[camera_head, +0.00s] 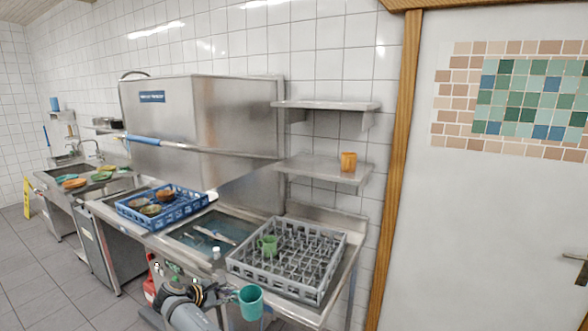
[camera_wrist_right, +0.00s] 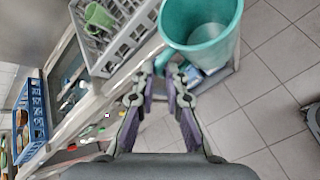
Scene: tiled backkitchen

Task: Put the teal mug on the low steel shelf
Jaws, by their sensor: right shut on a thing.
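The teal mug (camera_head: 251,302) is upright in front of the steel counter, low in the head view. My right gripper (camera_head: 232,295) is shut on it, from its left side in that view. In the right wrist view the mug (camera_wrist_right: 200,45) shows its open rim, and the fingertips (camera_wrist_right: 172,72) meet at its near side; the exact grip is partly hidden. The low steel shelf (camera_head: 310,169) is on the tiled wall, above the grey rack, with an orange mug (camera_head: 348,161) on its right part. My left gripper is not in view.
A grey rack (camera_head: 325,292) with a green mug (camera_head: 267,245) stands on the counter between the teal mug and the wall. A higher shelf (camera_head: 325,105) hangs above the low one. The low shelf's left and middle are bare. A blue crate (camera_head: 133,216) holds several bowls.

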